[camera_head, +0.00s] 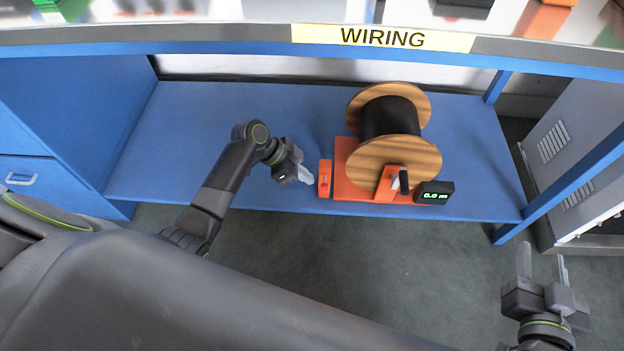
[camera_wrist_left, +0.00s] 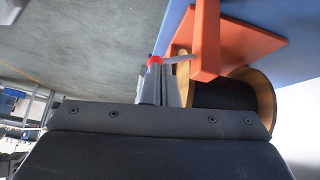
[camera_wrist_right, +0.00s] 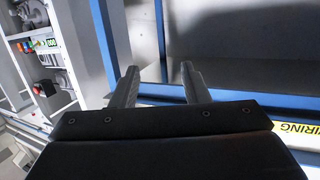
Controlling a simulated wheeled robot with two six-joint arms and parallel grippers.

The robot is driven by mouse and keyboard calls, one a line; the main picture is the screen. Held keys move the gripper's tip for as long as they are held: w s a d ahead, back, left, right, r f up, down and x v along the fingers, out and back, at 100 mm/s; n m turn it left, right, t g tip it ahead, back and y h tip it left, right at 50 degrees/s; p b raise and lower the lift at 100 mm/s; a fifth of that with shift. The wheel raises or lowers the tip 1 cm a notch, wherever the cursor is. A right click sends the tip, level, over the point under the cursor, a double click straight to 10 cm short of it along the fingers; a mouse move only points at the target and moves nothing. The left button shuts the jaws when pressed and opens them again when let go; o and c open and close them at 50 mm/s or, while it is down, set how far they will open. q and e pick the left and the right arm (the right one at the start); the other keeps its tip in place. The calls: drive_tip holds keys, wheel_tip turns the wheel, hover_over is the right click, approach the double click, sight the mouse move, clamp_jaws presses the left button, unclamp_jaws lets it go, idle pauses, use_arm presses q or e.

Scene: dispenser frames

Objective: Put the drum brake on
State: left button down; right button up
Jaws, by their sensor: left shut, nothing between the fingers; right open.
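The cable drum (camera_head: 390,120) has wooden flanges and black cable, and sits on an orange base on the blue shelf. An orange post (camera_head: 325,178) stands just left of the base. In the left wrist view the post (camera_wrist_left: 206,40) carries a grey lever with a red tip (camera_wrist_left: 154,60), apparently the drum brake. My left gripper (camera_head: 308,179) is shut and empty, its fingertips close beside the post. In the left wrist view its fingers (camera_wrist_left: 160,85) are at the red tip; I cannot tell whether they touch. My right gripper (camera_head: 543,255) is open and empty, far right of the drum.
A black crank handle (camera_head: 404,182) and a meter reading 0.0 m (camera_head: 434,193) are at the drum's front right. A yellow WIRING label (camera_head: 383,38) marks the bench edge above. Blue drawers (camera_head: 25,175) stand left, a grey cabinet (camera_head: 580,150) right. The shelf's left part is clear.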

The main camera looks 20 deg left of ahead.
sight(324, 183)
use_arm(q)
drive_tip(key=shift+w+d+f, duration=0.15)
drive_tip(key=shift+d+f, duration=0.45)
drive_tip(key=shift+d, duration=0.3)
use_arm(e)
drive_tip(key=shift+w+r+t, duration=0.2)
drive_tip(key=shift+r+t, duration=0.55)
drive_tip(key=shift+r, duration=0.5)
drive_tip(key=shift+w+r+t, duration=0.2)
drive_tip(key=shift+r+t, duration=0.55)
drive_tip(key=shift+r, duration=0.45)
use_arm(q)
drive_tip(key=shift+f+t, duration=0.2)
drive_tip(key=shift+t, duration=0.1)
use_arm(e)
drive_tip(key=shift+f+n, duration=0.1)
drive_tip(key=shift+n, duration=0.2)
